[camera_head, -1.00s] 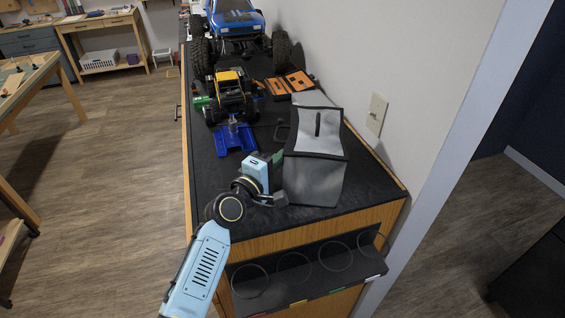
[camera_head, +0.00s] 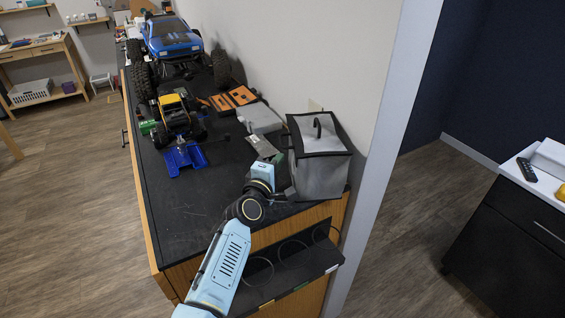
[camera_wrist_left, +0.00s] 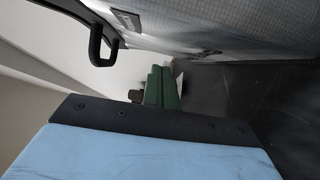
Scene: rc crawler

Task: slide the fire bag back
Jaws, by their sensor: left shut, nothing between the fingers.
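The fire bag (camera_head: 320,175) is a grey boxy bag with black edging and a black handle on its top. It stands upright at the front right corner of the black bench top (camera_head: 215,195). My left gripper (camera_head: 278,161) is just left of the bag, low near the bench top, with its green fingers shut and empty. In the left wrist view the shut fingers (camera_wrist_left: 162,88) are close to the bag's silvery side (camera_wrist_left: 225,25); I cannot tell whether they touch it. My right gripper is not in view.
A grey box (camera_head: 259,117) and an orange case (camera_head: 233,98) lie behind the bag by the wall. A yellow-black crawler (camera_head: 176,113) on a blue stand (camera_head: 184,157) and a big blue truck (camera_head: 174,45) stand farther left and back. The front left bench top is clear.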

